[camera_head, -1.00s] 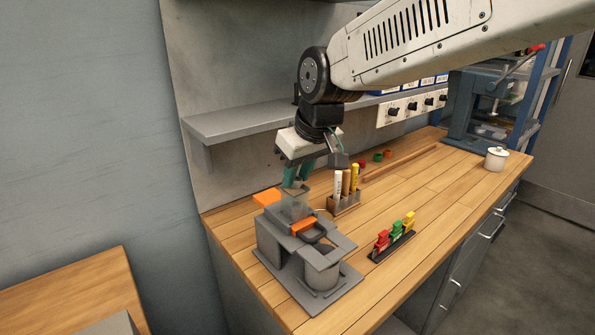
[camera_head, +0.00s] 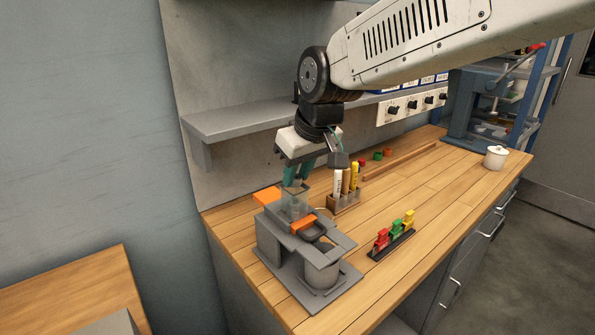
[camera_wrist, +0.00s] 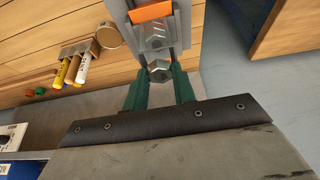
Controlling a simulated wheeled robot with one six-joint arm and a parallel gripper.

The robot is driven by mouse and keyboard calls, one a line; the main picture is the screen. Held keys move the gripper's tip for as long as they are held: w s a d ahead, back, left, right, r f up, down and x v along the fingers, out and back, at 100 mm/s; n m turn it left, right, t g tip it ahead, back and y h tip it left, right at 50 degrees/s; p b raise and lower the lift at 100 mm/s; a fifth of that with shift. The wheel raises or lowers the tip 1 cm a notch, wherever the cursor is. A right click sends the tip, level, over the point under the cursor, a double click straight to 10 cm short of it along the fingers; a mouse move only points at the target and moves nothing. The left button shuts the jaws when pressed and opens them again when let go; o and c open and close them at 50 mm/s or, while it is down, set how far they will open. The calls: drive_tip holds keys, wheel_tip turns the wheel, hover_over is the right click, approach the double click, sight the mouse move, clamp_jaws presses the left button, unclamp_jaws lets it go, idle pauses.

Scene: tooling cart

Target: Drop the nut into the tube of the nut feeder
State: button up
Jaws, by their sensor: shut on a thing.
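The nut feeder is a grey stepped fixture (camera_head: 270,241) at the near left of the bench, with a clear square tube (camera_head: 296,205) standing on it. My gripper (camera_head: 296,183) points down with its green fingers at the top of the tube. In the wrist view my gripper (camera_wrist: 159,83) is shut on a grey hex nut (camera_wrist: 159,71) between the green fingertips. Another hex shape (camera_wrist: 155,39) shows through the tube just beyond it. In the head view the held nut is too hidden to make out.
An orange block (camera_head: 267,195) lies behind the feeder. A rack with marker-like sticks (camera_head: 345,198) stands close to the right of my gripper. A black strip with red, green and yellow pieces (camera_head: 391,240) lies further right. A shelf (camera_head: 240,122) runs behind.

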drive_tip(key=shift+f, duration=0.4)
idle(0.5)
idle(0.6)
drive_tip(key=o, duration=0.5)
drive_tip(key=o, duration=0.3)
idle(0.6)
drive_tip(key=o, duration=0.8)
drive_tip(key=shift+c, duration=0.2)
drive_tip(key=shift+r, duration=3.05)
